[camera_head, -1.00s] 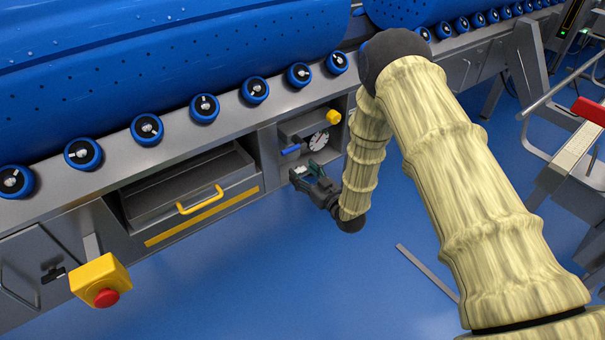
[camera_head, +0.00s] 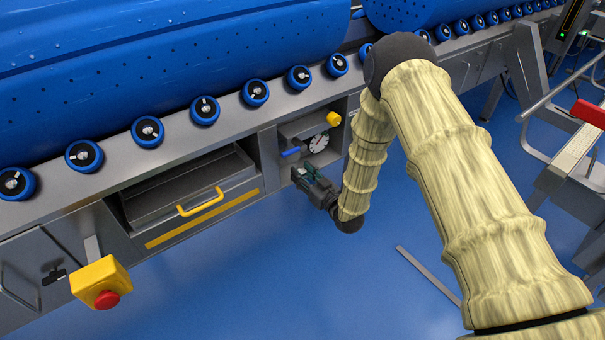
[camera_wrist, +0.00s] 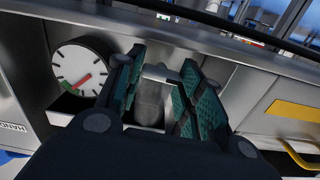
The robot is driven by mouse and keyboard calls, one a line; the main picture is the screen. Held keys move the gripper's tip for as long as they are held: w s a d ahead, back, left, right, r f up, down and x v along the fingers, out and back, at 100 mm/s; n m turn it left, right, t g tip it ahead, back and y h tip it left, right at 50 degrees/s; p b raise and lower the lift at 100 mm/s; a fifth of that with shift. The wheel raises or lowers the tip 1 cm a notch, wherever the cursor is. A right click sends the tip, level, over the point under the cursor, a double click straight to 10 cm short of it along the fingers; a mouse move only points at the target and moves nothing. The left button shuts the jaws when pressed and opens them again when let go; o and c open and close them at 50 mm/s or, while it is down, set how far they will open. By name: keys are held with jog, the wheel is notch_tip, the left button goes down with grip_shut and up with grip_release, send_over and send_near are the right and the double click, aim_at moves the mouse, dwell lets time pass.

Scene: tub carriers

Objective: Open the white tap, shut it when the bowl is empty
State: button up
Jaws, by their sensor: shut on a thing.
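The white tap (camera_wrist: 160,73) shows in the wrist view as a short pale bar between my fingers, with a grey round body below it. My gripper (camera_wrist: 165,75) has teal ribbed fingers, one on each side of the bar, and is shut on it. In the head view my gripper (camera_head: 304,173) is at the cabinet front below the blue tap, and it hides most of the white tap. I cannot make out the bowl as such in either view.
A round gauge (camera_head: 318,142) is above my gripper; in the wrist view its red needle (camera_wrist: 84,80) is by a green mark. A blue tap (camera_head: 290,152) and yellow knob (camera_head: 333,118) are near. A yellow-handled drawer (camera_head: 200,202) and emergency-stop box (camera_head: 101,281) stand left.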

jog(key=shift+m, duration=0.4)
jog(key=o, duration=1)
jog(key=shift+s+d, duration=0.1)
jog(key=shift+s, duration=0.05)
jog(key=v, duration=1.1)
jog(key=shift+s+d, duration=0.2)
jog(key=shift+s, duration=0.1)
